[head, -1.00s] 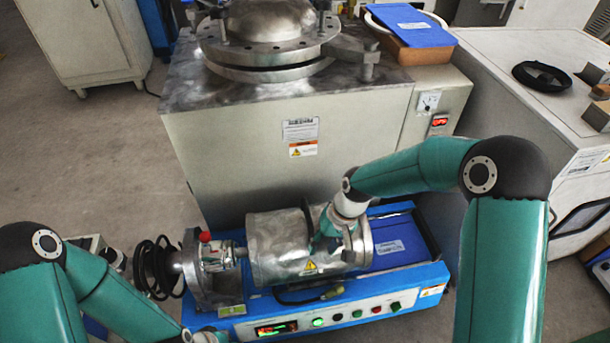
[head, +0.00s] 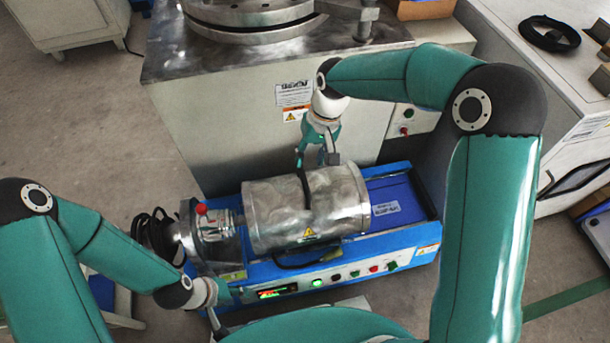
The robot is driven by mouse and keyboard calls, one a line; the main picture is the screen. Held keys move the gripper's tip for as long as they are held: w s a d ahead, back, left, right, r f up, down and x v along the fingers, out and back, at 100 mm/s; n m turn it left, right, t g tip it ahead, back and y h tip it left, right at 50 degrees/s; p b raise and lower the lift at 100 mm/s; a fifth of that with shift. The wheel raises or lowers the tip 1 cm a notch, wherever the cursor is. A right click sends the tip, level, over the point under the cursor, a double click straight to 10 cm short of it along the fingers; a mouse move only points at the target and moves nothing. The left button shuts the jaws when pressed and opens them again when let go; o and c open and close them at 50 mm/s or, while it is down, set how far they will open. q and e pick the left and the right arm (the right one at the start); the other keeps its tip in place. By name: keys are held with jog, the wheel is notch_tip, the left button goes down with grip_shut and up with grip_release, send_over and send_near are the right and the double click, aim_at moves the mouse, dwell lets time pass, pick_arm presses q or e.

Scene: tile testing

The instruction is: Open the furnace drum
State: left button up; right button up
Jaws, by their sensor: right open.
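The furnace drum (head: 272,212) is a horizontal silver cylinder with a yellow warning label, lying on the blue machine base (head: 412,258). Its rounded shell looks closed. My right gripper (head: 318,172) is open and empty at the drum's far upper edge, fingers pointing down. A dark narrow strip crosses the drum's top below one finger; I cannot tell whether it is part of the finger or the drum. I cannot tell whether the gripper touches the drum. My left gripper (head: 216,318) is low at the base's front left corner, and its jaw opening is unclear.
A red-knobbed fixture (head: 203,210) and black coiled cable (head: 150,235) are left of the drum. Buttons and a display (head: 278,291) line the base's front. A large cabinet (head: 230,130) stands close behind, and a white bench (head: 500,60) is at the right.

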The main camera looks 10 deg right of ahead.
aim_at(304, 177)
jog(key=f, duration=0.3)
jog(key=a+f+b, duration=0.1)
jog(key=f, duration=0.2)
jog(key=shift+a+f+b, duration=0.15)
jog(key=shift+f+b, duration=0.15)
jog(key=shift+f, duration=0.1)
grip_shut()
